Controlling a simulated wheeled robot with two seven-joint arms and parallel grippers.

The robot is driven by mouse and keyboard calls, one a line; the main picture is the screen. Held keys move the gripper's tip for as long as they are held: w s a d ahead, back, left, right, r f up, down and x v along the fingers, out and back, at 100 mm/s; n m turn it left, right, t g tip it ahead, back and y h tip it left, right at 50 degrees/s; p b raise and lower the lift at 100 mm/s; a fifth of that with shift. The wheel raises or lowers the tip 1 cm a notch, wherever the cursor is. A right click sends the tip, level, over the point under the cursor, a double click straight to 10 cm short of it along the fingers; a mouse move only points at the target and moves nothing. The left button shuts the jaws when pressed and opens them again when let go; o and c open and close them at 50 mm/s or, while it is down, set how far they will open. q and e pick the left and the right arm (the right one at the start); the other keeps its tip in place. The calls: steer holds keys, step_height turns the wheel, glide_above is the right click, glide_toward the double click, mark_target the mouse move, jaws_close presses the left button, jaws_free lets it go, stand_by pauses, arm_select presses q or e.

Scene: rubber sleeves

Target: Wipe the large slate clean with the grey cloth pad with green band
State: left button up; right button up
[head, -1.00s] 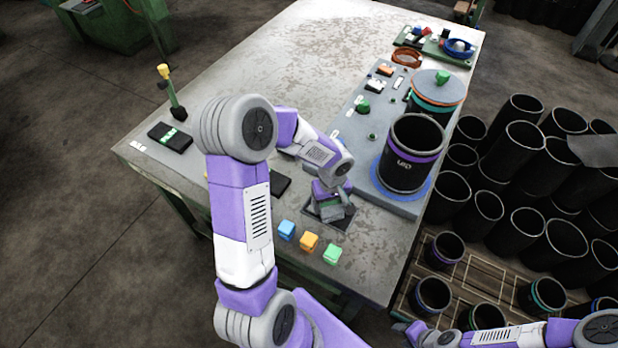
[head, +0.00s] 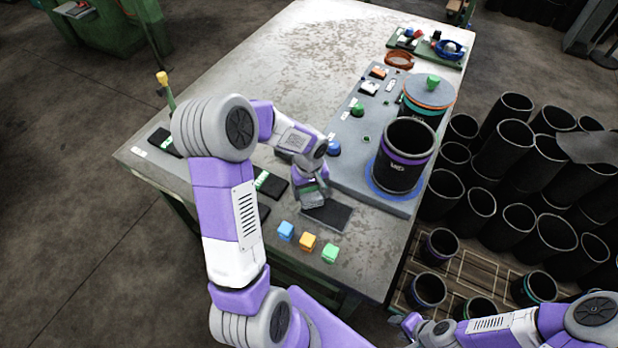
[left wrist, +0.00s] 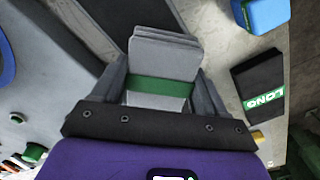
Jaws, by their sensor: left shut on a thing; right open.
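The large slate (head: 335,214) is a dark flat rectangle on the table, in front of the grey panel. I see no clear marks on its visible part. Part of it also shows at the top left of the left wrist view (left wrist: 100,18). My left gripper (head: 310,190) is shut on the grey cloth pad (left wrist: 162,60), whose green band lies between the fingers. The pad is at the slate's left end and hides that part. I cannot tell whether it touches the slate. My right gripper (head: 408,326) is open and empty, low at the right, beyond the table edge.
Blue (head: 286,230), orange (head: 308,241) and green (head: 330,252) blocks stand near the front edge. A black block with a green label (head: 270,184) lies left of the gripper. A black sleeve (head: 404,155) stands on the panel (head: 350,150).

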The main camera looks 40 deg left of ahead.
arm_select(q)
steer(key=shift+r+p, duration=1.2)
steer(key=shift+r, duration=0.85)
